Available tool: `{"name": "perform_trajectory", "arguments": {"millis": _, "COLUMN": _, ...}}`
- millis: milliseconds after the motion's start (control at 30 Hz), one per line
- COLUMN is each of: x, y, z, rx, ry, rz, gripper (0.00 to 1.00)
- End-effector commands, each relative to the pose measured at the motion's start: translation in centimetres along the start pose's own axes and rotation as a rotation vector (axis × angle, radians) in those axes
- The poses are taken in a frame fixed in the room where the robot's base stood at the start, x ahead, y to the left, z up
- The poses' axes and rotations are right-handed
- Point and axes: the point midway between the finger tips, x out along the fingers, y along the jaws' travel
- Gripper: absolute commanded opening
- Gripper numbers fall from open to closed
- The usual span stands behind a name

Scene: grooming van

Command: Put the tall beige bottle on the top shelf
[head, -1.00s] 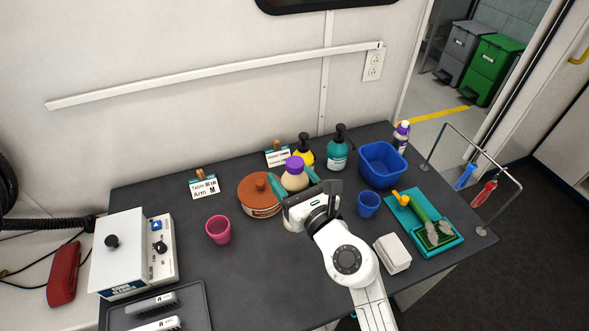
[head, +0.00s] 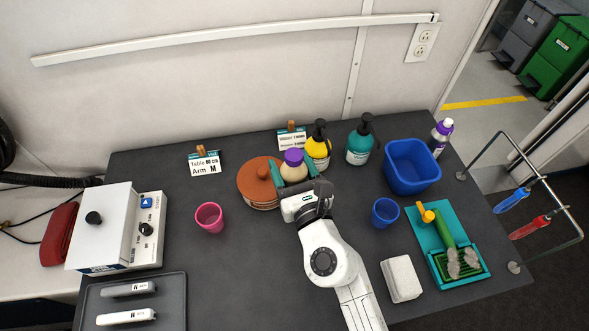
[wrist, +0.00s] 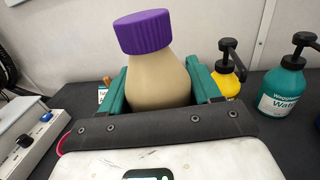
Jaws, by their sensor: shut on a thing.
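The tall beige bottle (head: 293,171) has a purple cap and stands upright between the jaws of my gripper (head: 295,180). In the wrist view the beige bottle (wrist: 157,80) fills the space between the two teal fingers of my gripper (wrist: 158,88), which are shut on its body. Its lower part is hidden behind my gripper, so I cannot tell whether its base touches the table. No shelf shows in these views.
A yellow pump bottle (head: 318,147), a teal pump bottle (head: 359,143) and a blue tub (head: 412,167) stand behind and right. A pink cup (head: 209,217) and a blue cup (head: 385,212) are nearby. The table's middle-left is clear.

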Motion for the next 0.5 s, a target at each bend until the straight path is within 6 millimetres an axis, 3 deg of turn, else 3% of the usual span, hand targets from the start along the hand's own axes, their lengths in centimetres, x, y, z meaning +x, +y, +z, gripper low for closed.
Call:
{"name": "perform_trajectory", "arguments": {"millis": 267, "x": -0.1, "y": 0.3, "z": -3.4, "rx": -0.001, "ry": -0.002, "rz": 0.001, "gripper": 0.0}}
{"name": "perform_trajectory", "arguments": {"millis": 500, "x": -0.2, "y": 0.3, "z": -3.5, "rx": 0.0, "ry": -0.002, "rz": 0.001, "gripper": 0.0}}
